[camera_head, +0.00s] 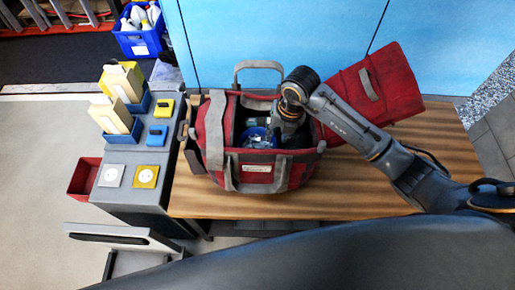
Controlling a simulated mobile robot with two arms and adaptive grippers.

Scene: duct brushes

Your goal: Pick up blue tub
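A small blue tub (254,138) is inside the open red and grey tool bag (212,150) on the wooden bench. It holds small pale and grey items and is partly hidden. My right arm reaches in from the right, and my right gripper (279,135) points down into the bag, just right of the tub. The fingertips are too dark and small to tell whether they are open or touch the tub. My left gripper is not in view.
The bag's red lid (395,88) is folded back to the right, and its grey handles stand above the rim. A grey side unit (140,185) with yellow and blue items stands left. A blue crate (148,43) of bottles is at the back. The front right of the wooden bench (355,190) is clear.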

